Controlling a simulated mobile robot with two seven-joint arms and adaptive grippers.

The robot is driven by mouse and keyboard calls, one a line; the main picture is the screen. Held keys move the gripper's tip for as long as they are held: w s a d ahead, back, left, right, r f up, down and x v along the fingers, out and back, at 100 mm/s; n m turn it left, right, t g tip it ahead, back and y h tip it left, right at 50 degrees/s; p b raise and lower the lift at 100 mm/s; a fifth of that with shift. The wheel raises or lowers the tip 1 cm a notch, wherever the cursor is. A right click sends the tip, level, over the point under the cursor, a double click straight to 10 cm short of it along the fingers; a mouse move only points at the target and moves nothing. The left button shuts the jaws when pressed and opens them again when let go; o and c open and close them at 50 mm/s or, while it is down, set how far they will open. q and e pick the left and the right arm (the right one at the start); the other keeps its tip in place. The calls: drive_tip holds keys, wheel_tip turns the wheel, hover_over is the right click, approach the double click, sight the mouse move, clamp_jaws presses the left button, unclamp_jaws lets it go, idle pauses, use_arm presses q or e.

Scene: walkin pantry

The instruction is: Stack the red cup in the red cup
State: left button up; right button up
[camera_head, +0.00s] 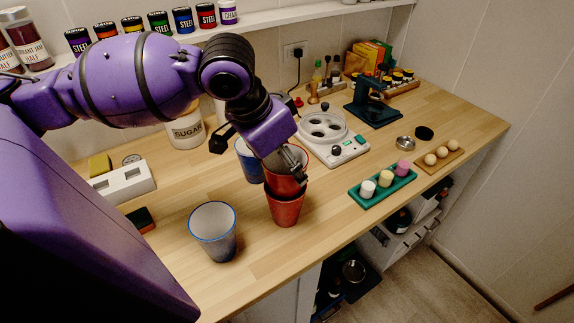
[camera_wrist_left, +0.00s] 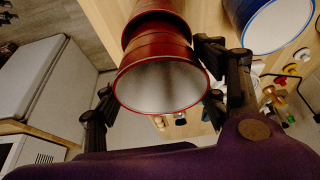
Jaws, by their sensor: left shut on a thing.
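The upper red cup (camera_head: 285,183) is in my left gripper (camera_head: 291,166), which is shut on it near its rim. It stands upright directly over the lower red cup (camera_head: 286,209) and appears at least partly inside its mouth. The lower red cup stands on the wooden counter. In the left wrist view the held red cup (camera_wrist_left: 163,85) shows its pale inside between my left fingers (camera_wrist_left: 155,90), with the other red cup (camera_wrist_left: 155,12) beyond it. How deep the upper cup sits is hard to tell. My right gripper is not in view.
A blue-rimmed cup (camera_head: 213,231) stands front left of the red cups, and another blue cup (camera_head: 249,160) stands close behind them. A white hot plate (camera_head: 329,137) and a green tray (camera_head: 383,187) are to the right. Bare counter (camera_head: 325,215) lies right of the red cups.

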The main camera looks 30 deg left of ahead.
use_arm(q)
drive_tip(key=shift+f, duration=0.35)
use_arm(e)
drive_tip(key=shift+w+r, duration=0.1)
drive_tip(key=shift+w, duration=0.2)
use_arm(q)
drive_tip(key=shift+f, duration=0.2)
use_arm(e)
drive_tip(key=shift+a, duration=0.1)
use_arm(q)
drive_tip(key=shift+f, duration=0.35)
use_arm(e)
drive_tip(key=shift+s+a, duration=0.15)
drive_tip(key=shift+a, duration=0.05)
